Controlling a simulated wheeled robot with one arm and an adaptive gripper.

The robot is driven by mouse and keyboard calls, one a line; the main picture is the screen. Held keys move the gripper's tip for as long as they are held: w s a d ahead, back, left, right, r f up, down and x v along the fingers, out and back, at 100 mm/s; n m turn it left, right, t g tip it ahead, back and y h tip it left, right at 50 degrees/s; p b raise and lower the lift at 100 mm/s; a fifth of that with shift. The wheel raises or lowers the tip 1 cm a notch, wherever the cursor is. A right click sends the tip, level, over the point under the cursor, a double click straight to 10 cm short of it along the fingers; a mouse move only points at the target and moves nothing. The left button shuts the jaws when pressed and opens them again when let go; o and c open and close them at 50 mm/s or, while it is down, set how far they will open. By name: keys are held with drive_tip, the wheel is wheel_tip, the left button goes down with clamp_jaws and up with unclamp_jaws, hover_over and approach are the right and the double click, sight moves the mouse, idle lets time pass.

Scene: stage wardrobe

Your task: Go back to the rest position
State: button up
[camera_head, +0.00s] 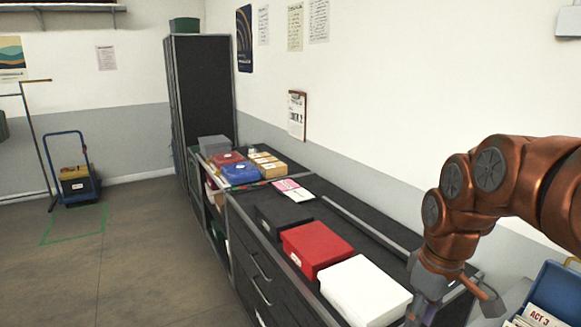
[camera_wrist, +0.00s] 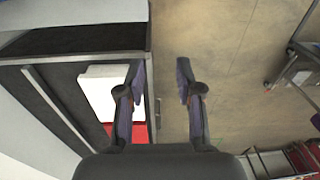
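My gripper (camera_wrist: 161,78) is open in the wrist view, its two fingers spread with nothing between them. It hangs over the front edge of the long dark counter (camera_wrist: 75,40), partly above the floor. In the head view my copper-coloured arm comes in from the right and bends down. The gripper (camera_head: 424,312) is at the bottom edge there, right of a white box (camera_head: 365,291), and its fingertips are cut off. The white box also shows in the wrist view (camera_wrist: 103,92), partly behind the left finger.
A red box (camera_head: 317,248) and a black box (camera_head: 283,219) stand beyond the white box. Blue and red bins (camera_head: 240,173) sit farther along the counter. A blue file crate (camera_head: 556,288) is at the lower right. The floor (camera_head: 130,260) left of the drawers is clear.

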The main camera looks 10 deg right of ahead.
drive_tip(key=s+a+f+m+g, duration=0.1)
drive_tip(key=s+a+f, duration=0.3)
drive_tip(key=s, duration=0.4)
drive_tip(key=s+a+f+m+g, duration=0.1)
drive_tip(key=s+a+f+m, duration=0.2)
drive_tip(key=s+a, duration=0.4)
drive_tip(key=shift+s+f+m+h, duration=0.3)
drive_tip(key=shift+s+f+h, duration=0.1)
drive_tip(key=shift+s+f, duration=0.3)
drive_tip(key=shift+d, duration=0.1)
